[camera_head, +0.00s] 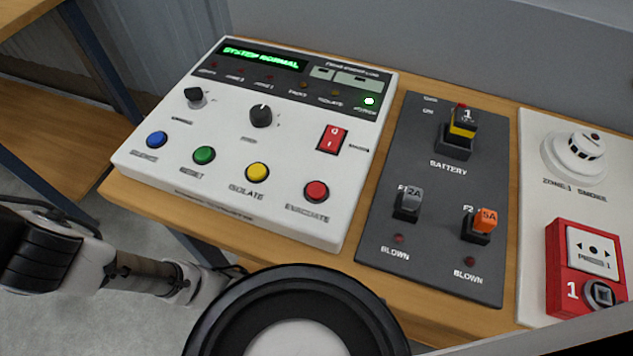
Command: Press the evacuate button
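The evacuate button (316,191) is a round red button at the front right of the white control panel (290,217), with the label EVACUATE below it. It is fully visible and nothing touches it. The panel's display (262,56) reads SYSTEM NORMAL in green, and a green lamp (370,101) is lit at its right. Parts of my arm show at the lower left and bottom, apart from the button. My gripper is not in view.
Yellow (257,173), green (204,155) and blue (157,139) buttons stand left of the red one. A red rocker switch (332,139) and dark knobs sit behind. Right are a dark battery and fuse panel (425,262), a smoke detector (575,154) and a red call point (590,270).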

